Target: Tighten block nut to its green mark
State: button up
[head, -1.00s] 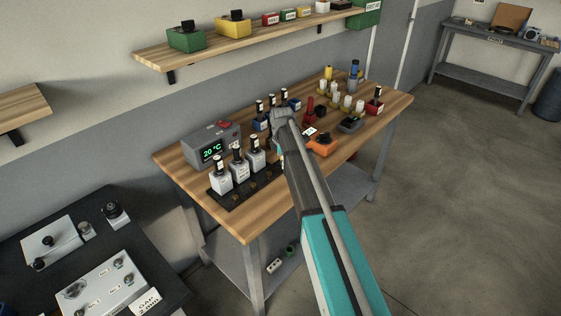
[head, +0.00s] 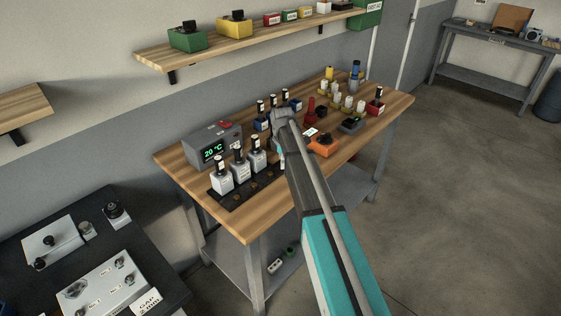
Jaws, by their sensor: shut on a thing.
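My gripper (head: 283,118) is over the middle of the wooden bench (head: 238,221), at the far end of my arm. The arm and wrist cover its fingertips. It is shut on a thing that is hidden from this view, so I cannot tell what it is. I cannot make out a block nut or a green mark. A pale metal plate with knobs or nuts (head: 103,284) lies on the dark table at lower left, apart from my gripper. A smaller pale block with dark knobs (head: 52,243) sits behind it.
White-labelled bottles (head: 221,182) stand in a dark rack left of my gripper, before a grey box reading 20 °C (head: 214,147). An orange block (head: 324,146) is close on the right. Several small jars and a red bottle (head: 375,103) stand farther back. Floor at right is clear.

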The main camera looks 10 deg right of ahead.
jog(key=m, duration=0.6)
jog(key=shift+s+d+m, duration=0.2)
jog(key=shift+m, duration=0.1)
jog(key=m, duration=0.3)
jog(key=shift+m, duration=0.4)
jog(key=m, duration=0.3)
jog(key=shift+m, duration=0.3)
jog(key=m, duration=0.3)
jog(key=shift+m, duration=0.3)
jog(key=m, duration=0.3)
jog(key=shift+m, duration=0.3)
jog(key=m, duration=0.6)
jog(key=shift+a+m, duration=0.1)
jog(key=shift+m, duration=0.2)
jog(key=o, duration=1.1)
jog(key=shift+w, duration=0.1)
